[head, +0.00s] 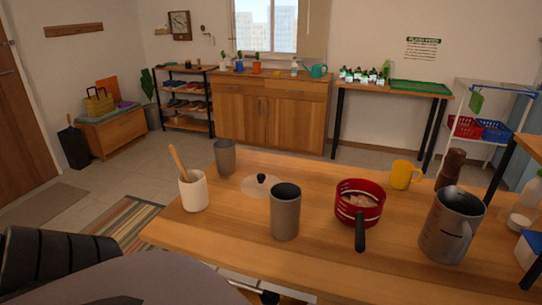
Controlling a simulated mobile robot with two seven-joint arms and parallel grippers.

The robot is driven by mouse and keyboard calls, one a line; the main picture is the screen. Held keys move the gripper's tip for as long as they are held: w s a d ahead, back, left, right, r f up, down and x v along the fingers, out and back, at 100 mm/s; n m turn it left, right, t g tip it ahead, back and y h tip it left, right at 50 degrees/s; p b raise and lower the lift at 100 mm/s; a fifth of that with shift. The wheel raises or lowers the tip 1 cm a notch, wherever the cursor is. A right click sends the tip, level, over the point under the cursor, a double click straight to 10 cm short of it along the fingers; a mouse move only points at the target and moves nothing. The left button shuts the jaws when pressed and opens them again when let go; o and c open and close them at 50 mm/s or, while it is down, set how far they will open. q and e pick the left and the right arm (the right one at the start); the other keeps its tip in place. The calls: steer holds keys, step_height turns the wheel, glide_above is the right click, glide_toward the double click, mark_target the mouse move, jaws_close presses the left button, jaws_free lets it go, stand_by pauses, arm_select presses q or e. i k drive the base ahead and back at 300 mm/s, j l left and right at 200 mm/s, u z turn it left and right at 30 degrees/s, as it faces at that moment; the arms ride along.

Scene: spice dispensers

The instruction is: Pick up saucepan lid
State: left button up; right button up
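The saucepan lid (245,187) is a pale, see-through disc with a black knob. It lies flat on the wooden table (319,244), toward the back left, partly hidden by a grey cylindrical container (285,214). The red saucepan (360,203) stands to the right without a lid, its black handle pointing toward me. Light brown pieces lie inside it. Parts of my own body fill the lower left corner. I cannot make out either gripper in the head view, and nothing touches the lid.
A white crock (194,191) with a wooden utensil and a grey tumbler (225,157) stand left of the lid. A yellow mug (403,175), a brown mill (451,167) and a large grey jug (450,225) stand on the right. The table's front middle is clear.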

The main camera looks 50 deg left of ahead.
mark_target(259, 185)
steer(key=u, duration=1.75)
